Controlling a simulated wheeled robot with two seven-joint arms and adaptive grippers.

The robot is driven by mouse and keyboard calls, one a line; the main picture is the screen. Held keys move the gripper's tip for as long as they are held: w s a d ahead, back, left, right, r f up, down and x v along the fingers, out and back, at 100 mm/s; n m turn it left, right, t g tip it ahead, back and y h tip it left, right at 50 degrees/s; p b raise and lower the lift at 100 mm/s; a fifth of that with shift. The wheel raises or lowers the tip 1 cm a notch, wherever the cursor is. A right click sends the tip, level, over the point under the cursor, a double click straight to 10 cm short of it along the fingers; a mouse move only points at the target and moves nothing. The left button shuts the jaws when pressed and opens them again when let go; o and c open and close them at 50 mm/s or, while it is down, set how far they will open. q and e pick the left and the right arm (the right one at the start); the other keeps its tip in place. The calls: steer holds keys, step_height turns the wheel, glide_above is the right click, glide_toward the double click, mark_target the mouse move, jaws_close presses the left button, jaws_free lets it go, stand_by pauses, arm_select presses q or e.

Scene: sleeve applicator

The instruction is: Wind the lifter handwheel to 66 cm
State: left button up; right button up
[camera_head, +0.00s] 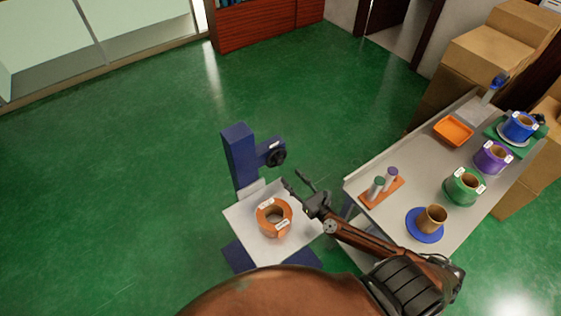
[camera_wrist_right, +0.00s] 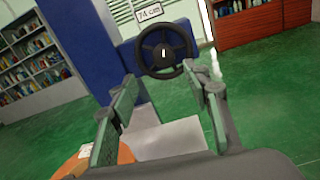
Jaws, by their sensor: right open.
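The lifter (camera_head: 240,155) is a blue column with a light platform (camera_head: 240,226) low at its front. Its black handwheel (camera_head: 276,156) sits on a blue bracket at the column's right side. In the right wrist view the handwheel (camera_wrist_right: 166,50) is straight ahead, with a label (camera_wrist_right: 149,13) above it that reads 74 cm. My right gripper (camera_head: 299,184) is open and empty, apart from the handwheel and a little nearer than it. In the right wrist view its fingers (camera_wrist_right: 163,95) are spread, with the wheel beyond them. My left gripper is not in view.
An orange roll (camera_head: 265,224) rests on the platform. At right, a grey table (camera_head: 398,213) holds green, purple and blue rolls, an orange tray (camera_head: 453,130), a cylinder rack (camera_head: 381,193) and a blue disc with a brown core. Cardboard boxes stand behind. Green floor left of the lifter is clear.

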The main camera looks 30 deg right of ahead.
mark_target(281, 163)
steer(key=w, duration=0.3)
steer(key=shift+w+d+r, duration=0.1)
steer(key=shift+w+r, duration=0.1)
steer(key=w, duration=0.3)
steer(key=shift+w+f+p, duration=0.1)
steer(key=shift+p, duration=0.25)
steer(key=shift+w, duration=0.4)
steer(key=c, duration=0.6)
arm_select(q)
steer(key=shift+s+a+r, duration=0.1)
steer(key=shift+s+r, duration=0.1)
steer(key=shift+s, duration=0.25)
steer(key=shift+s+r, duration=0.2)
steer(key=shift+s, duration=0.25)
arm_select(e)
steer(key=c, duration=0.6)
